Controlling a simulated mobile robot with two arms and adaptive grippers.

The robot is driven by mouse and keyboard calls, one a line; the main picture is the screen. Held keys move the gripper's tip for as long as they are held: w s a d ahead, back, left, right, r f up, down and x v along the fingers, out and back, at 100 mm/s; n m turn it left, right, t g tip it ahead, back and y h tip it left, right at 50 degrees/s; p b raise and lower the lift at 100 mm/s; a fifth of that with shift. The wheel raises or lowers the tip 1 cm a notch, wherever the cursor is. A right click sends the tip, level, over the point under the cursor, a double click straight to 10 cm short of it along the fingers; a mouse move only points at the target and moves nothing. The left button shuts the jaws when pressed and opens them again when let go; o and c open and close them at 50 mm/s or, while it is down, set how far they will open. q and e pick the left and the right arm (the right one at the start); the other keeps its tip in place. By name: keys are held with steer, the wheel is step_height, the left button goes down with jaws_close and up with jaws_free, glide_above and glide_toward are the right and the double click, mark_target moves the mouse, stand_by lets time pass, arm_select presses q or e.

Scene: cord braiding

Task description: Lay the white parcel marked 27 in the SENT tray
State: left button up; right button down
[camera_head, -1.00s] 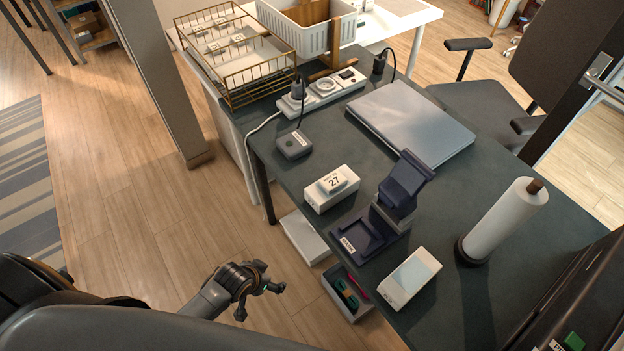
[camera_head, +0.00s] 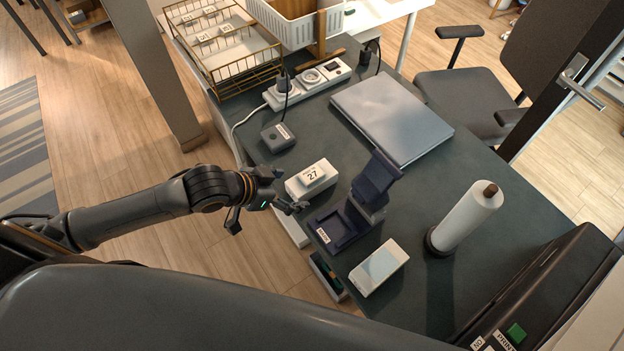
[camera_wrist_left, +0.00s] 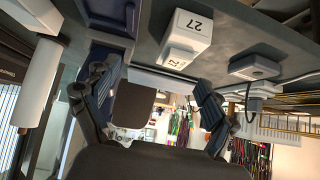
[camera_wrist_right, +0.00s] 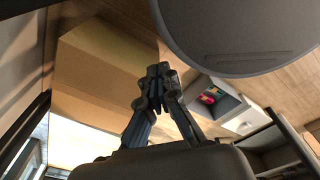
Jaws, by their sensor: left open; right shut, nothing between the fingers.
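The white parcel marked 27 (camera_head: 313,174) is on the dark desk, and appears as a small block on top of a larger white box (camera_head: 303,189). It also shows upper centre in the left wrist view (camera_wrist_left: 193,27). My left gripper (camera_head: 268,212) is open and empty, just left of the white box at the desk's near-left edge. A brass wire tray (camera_head: 243,82) holding several small white labelled parcels stands at the back left; I cannot read SENT on it. My right gripper (camera_wrist_right: 157,85) is shut and empty, seen only in the right wrist view.
A dark blue stand (camera_head: 370,190) and a white device (camera_head: 379,267) are right of the parcel.

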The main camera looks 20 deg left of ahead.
mark_target(303, 178)
arm_select(q)
steer(key=w+f, duration=0.1)
steer(key=w, duration=0.1)
steer(key=w+f, duration=0.4)
steer(key=shift+w+a+p, duration=0.15)
steer(key=shift+w+p, duration=0.1)
steer(key=shift+p, duration=0.1)
steer(key=shift+w+d+f, duration=0.15)
steer(key=shift+d+f, duration=0.05)
steer(key=shift+f, duration=0.1)
steer(key=shift+w+d+f+p, duration=0.2)
steer(key=shift+w+d+p, duration=0.05)
steer(key=shift+p, duration=0.05)
steer(key=x, duration=0.3)
steer(key=shift+d+f+p, duration=0.1)
steer(key=shift+d+p, duration=0.1)
steer(key=shift+p, duration=0.1)
steer(key=shift+w+d+f, duration=0.15)
steer(key=shift+w+f, duration=0.1)
steer(key=shift+f, duration=0.1)
